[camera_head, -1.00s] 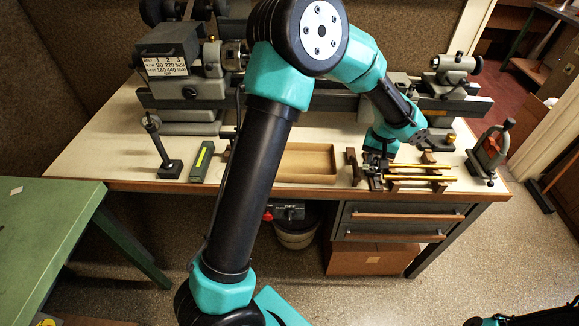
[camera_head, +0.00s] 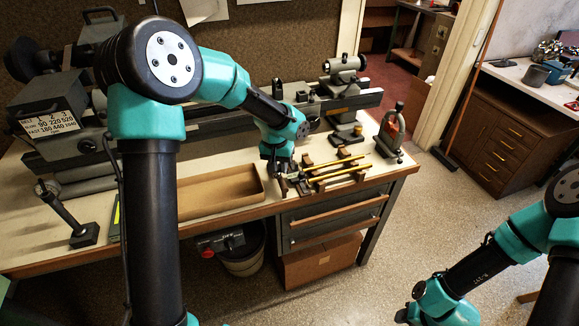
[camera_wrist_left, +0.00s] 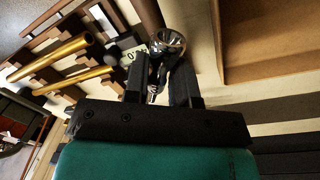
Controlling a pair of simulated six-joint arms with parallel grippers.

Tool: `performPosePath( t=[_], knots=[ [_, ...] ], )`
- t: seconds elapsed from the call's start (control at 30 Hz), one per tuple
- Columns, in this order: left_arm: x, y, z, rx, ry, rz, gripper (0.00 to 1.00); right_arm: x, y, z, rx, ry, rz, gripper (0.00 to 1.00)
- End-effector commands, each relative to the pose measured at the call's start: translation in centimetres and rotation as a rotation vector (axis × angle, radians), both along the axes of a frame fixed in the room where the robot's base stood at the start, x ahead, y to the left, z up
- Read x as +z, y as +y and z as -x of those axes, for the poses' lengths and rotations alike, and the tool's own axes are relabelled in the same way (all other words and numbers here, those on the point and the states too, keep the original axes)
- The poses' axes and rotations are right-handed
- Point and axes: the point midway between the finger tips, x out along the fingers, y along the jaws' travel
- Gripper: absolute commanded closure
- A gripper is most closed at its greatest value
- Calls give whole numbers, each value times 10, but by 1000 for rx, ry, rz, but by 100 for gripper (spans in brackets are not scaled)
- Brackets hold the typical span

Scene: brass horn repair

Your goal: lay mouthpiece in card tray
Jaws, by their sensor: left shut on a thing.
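A silver mouthpiece (camera_wrist_left: 167,43) with a round cup sits between the two black fingers of my left gripper (camera_wrist_left: 160,78) in the left wrist view. The gripper is shut on it, with the cup showing past the fingertips. In the head view my left gripper (camera_head: 283,186) is low over the bench, at the left end of the tube rack and just right of the card tray (camera_head: 218,188). The mouthpiece is too small to make out there. The open tan tray looks empty; its corner also shows in the left wrist view (camera_wrist_left: 262,74). My right gripper is not visible.
A wooden rack (camera_head: 318,163) holds brass tubes (camera_head: 342,173) right of my left gripper. A clamp-like stand (camera_head: 391,132) stands at the bench's right end. The grey lathe (camera_head: 215,128) runs behind the tray. A post on a black base (camera_head: 84,234) stands at the left.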

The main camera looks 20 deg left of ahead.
Motion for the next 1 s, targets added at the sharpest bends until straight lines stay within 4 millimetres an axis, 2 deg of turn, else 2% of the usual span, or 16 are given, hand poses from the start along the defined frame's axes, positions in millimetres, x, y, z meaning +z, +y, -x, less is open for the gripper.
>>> performPosePath(
  t=[0.1, 0.57, 1.0],
  knots=[
    [0, 21, 6, -71, -3, 32, 100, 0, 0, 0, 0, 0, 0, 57],
    [0, 91, 37, -399, 19, 162, 100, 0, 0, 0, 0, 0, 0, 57],
    [7, 167, 86, -806, 107, 318, 100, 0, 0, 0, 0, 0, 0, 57]
  ],
)
